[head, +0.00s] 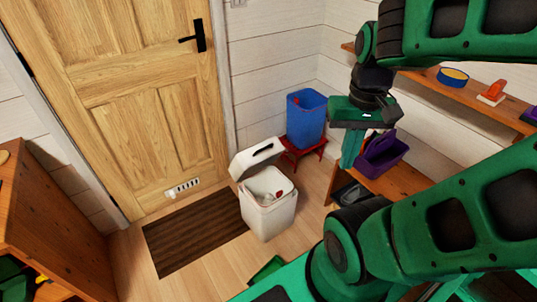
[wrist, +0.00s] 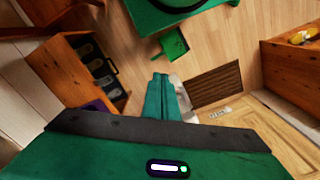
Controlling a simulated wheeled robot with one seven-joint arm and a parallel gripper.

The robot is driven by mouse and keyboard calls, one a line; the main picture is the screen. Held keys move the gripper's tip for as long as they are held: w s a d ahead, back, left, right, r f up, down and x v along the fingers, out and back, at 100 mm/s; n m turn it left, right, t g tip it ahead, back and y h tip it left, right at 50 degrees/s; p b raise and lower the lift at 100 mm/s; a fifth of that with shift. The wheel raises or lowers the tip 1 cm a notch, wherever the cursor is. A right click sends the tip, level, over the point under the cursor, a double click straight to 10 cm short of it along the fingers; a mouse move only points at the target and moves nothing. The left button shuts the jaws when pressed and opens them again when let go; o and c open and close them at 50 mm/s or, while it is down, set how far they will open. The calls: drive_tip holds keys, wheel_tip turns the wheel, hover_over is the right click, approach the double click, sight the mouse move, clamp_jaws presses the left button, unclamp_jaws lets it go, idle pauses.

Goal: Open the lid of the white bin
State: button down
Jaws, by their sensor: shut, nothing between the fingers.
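The white bin (head: 270,222) stands on the floor by the right end of the dark mat. Its lid (head: 254,158) is raised and tilted back toward the door, with a dark slot in it. The opening shows a pale inside with a small red spot. My gripper (head: 349,160) is up to the right of the bin, apart from it, with its fingers together and empty. In the wrist view the shut fingers (wrist: 160,80) point over the floor, and only a pale part of the bin (wrist: 184,112) shows beside them; the rest is hidden.
A blue bin (head: 307,118) stands on a red stool (head: 303,150) behind the white bin. A purple container (head: 383,153) sits on a low wooden shelf near my gripper. A green dustpan (wrist: 173,43) lies on the floor. The dark mat (head: 196,231) before the door (head: 140,95) is clear.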

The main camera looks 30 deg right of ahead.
drive_tip(key=w+d+f+n, duration=0.1)
drive_tip(key=w+f, duration=0.4)
drive_tip(key=w, duration=0.2)
drive_tip(key=m+t+y, duration=0.2)
drive_tip(key=m+t, duration=1)
drive_tip(key=t, duration=0.5)
hover_over(269, 153)
drive_tip(key=s+a, duration=0.1)
drive_tip(key=s, duration=1.7)
wheel_tip(269, 153, down, 33)
drive_tip(key=w, duration=0.4)
drive_tip(key=w+a, duration=0.1)
drive_tip(key=w, duration=0.4)
drive_tip(key=w+f, duration=0.1)
drive_tip(key=w, duration=0.4)
drive_tip(key=shift+a+f, duration=0.1)
drive_tip(key=shift+a, duration=0.05)
